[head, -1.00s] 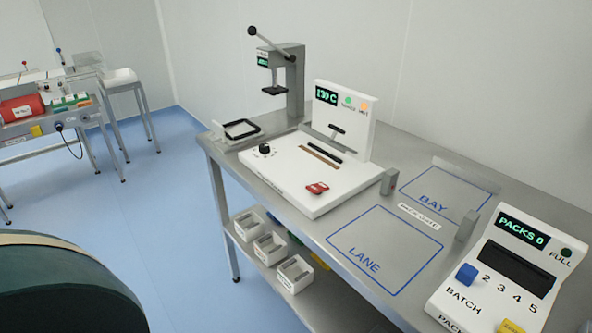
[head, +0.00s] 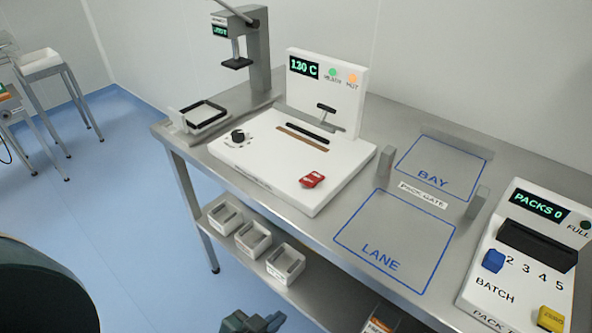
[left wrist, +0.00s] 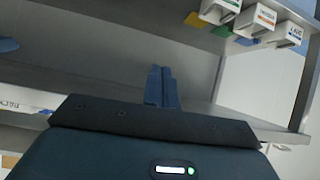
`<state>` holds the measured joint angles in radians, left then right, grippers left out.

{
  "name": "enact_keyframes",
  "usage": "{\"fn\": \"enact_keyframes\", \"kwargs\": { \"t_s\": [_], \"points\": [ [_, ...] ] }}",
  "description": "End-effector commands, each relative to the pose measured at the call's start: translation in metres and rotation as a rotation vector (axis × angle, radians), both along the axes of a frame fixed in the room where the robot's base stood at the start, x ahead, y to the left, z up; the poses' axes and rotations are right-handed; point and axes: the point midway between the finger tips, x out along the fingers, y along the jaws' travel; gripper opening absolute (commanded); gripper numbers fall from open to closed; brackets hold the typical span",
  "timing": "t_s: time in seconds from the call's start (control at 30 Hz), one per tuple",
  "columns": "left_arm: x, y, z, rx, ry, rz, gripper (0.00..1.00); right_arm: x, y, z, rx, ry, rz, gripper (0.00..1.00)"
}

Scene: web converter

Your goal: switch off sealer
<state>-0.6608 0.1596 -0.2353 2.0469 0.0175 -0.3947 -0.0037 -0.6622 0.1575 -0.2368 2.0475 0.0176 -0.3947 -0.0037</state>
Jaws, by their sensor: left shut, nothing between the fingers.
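The sealer (head: 255,165) is a white machine on the steel table, with an upright back panel. Its green display (head: 304,68) reads about 120 C, with a green lamp and an orange lamp lit beside it. A black knob (head: 238,136) sits at the left of its base and a red rocker switch (head: 312,180) at the front right. My left gripper (head: 262,322) shows at the bottom edge, below and in front of the table, away from the switch. In the left wrist view its fingers (left wrist: 161,87) are shut together and empty. My right gripper is not in view.
A press (head: 245,50) stands behind the sealer at left. The pack counter (head: 525,260) is at right. The LANE area (head: 393,240) and BAY area (head: 440,168) are empty. White bins (head: 254,238) sit on the shelf under the table.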

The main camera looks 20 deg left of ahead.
Motion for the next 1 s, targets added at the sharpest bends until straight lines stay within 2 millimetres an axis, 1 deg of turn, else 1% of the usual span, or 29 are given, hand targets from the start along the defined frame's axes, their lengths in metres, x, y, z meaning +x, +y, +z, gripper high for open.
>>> {"fn": "enact_keyframes", "kwargs": {
  "t_s": [0.27,0.37,0.47,0.5,0.57,0.6,0.67,0.7,0.8,0.9,1.0],
  "points": [
    [-0.001,-0.002,0.0,-0.006,0.004,0.002,0.0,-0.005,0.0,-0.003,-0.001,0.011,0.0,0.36],
    [0.012,-0.001,0.012,-0.014,-0.015,-0.01,0.0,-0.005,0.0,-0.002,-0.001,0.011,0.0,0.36],
    [0.044,0.001,0.042,-0.037,-0.055,-0.04,0.0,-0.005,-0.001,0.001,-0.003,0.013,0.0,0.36],
    [0.06,0.002,0.059,-0.046,-0.074,-0.056,0.0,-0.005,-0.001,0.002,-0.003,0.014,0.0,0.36],
    [0.084,0.004,0.089,-0.06,-0.098,-0.08,0.0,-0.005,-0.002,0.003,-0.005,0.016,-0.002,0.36],
    [0.099,0.006,0.109,-0.066,-0.11,-0.095,0.0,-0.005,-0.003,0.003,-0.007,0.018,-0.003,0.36],
    [0.117,0.01,0.141,-0.067,-0.122,-0.113,0.0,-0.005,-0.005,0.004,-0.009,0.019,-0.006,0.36],
    [0.127,0.013,0.16,-0.064,-0.128,-0.12,0.0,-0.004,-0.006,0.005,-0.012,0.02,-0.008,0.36],
    [0.145,0.024,0.204,-0.047,-0.134,-0.12,0.0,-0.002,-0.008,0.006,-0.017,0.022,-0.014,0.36],
    [0.154,0.035,0.237,-0.027,-0.134,-0.103,0.0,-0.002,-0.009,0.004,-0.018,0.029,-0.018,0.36],
    [0.159,0.045,0.258,-0.011,-0.131,-0.082,0.0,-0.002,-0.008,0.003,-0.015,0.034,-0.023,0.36]
  ]
}}
